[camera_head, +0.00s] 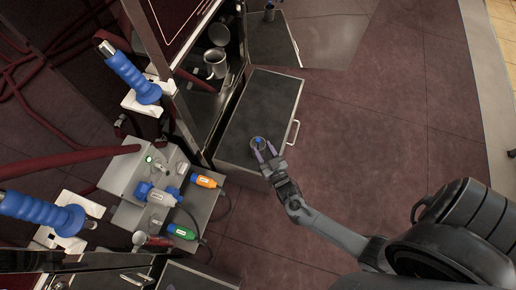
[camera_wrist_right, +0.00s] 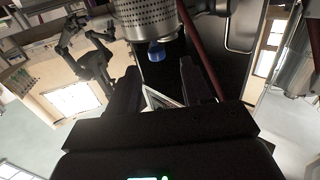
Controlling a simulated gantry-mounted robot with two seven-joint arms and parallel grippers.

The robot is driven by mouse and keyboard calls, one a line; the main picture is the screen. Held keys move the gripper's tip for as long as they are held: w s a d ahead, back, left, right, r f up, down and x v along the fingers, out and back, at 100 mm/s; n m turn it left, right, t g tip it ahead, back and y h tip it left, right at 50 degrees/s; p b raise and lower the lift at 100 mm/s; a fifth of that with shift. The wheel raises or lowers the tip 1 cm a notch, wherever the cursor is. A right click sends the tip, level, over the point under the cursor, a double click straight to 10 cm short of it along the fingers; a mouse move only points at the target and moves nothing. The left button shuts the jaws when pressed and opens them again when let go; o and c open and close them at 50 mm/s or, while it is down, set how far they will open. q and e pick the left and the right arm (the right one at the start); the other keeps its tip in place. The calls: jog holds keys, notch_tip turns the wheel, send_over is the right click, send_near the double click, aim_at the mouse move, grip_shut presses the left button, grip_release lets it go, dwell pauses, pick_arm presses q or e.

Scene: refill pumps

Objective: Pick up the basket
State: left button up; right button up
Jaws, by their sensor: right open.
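My left gripper is not seen.
The open drawer (camera_head: 262,100) has a handle on its right side. A metal mug (camera_head: 215,62) stands in the cabinet. Cable connectors (camera_head: 182,232) are at lower left. The floor to the right is clear.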

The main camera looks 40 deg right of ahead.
aim_at(259, 142)
jog(key=shift+w+f+b, duration=0.15)
jog(key=shift+w+b, duration=0.15)
jog(key=b+x, duration=0.1)
jog(key=x, duration=0.1)
jog(key=b+x, duration=0.2)
jog(key=shift+s+d+f, duration=0.1)
jog(key=shift+d+f, duration=0.05)
jog(key=shift+d, duration=0.05)
jog(key=shift+w+d, duration=0.1)
jog(key=shift+w, duration=0.4)
jog(key=shift+s, duration=0.15)
jog(key=shift+c, duration=0.4)
jog(key=c, duration=0.7)
